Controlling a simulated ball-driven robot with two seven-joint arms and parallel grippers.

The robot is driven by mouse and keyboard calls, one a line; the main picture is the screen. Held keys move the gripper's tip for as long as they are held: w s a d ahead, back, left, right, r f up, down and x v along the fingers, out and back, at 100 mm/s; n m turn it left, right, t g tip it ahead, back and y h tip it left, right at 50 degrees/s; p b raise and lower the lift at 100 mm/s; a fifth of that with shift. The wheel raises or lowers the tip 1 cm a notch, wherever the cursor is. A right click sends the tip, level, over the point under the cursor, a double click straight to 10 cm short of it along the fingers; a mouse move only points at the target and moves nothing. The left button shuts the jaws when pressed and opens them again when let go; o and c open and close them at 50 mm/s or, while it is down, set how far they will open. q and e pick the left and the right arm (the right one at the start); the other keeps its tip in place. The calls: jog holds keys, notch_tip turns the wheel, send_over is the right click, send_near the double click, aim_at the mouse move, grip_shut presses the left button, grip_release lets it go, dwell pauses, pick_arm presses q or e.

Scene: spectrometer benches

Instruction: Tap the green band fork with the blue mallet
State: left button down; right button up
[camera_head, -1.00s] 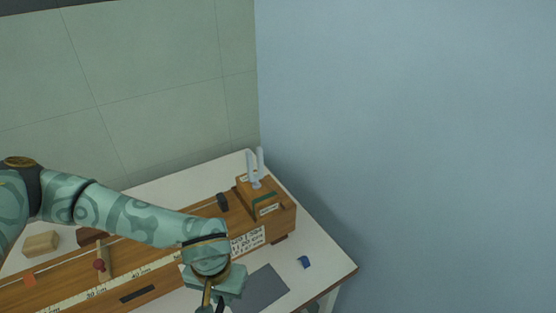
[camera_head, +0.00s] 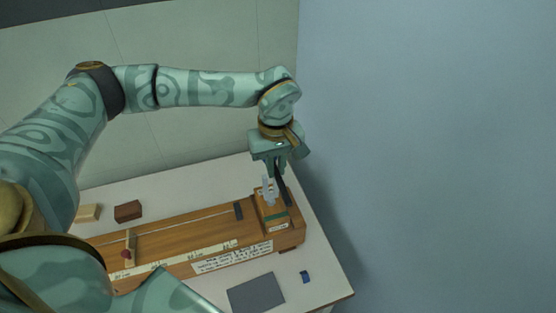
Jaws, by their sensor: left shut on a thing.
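The tuning fork (camera_head: 268,192), pale grey with two upright prongs, stands on a wooden box (camera_head: 273,217) at the right end of the long wooden bench. The green band on that box is hard to make out. My left gripper (camera_head: 276,172) points down just above and behind the fork. It is shut on a dark stick (camera_head: 284,189) that slants down close beside the prongs on the right. I cannot tell whether it touches them. No blue mallet head is clear at the stick. A small blue object (camera_head: 305,277) lies on the table's right side. My right gripper is out of view.
The wooden bench (camera_head: 180,238) carries a scale strip, a label and a small red-knobbed post (camera_head: 128,250). A dark grey mat (camera_head: 256,292) lies in front. A brown block (camera_head: 128,211) and a pale block (camera_head: 88,212) sit behind. Walls stand behind and right.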

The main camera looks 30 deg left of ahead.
pick_arm(q)
notch_tip(320, 180, down, 2)
jog(key=shift+w+b, duration=0.15)
jog(key=shift+b, duration=0.4)
jog(key=shift+r, duration=0.1)
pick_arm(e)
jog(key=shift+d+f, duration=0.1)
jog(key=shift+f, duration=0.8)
pick_arm(q)
notch_tip(320, 180, up, 4)
jog(key=p, duration=0.6)
jog(key=shift+r, duration=0.2)
jog(key=shift+f, duration=0.15)
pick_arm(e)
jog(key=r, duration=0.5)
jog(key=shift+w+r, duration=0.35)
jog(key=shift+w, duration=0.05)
pick_arm(q)
jog(key=shift+f, duration=0.1)
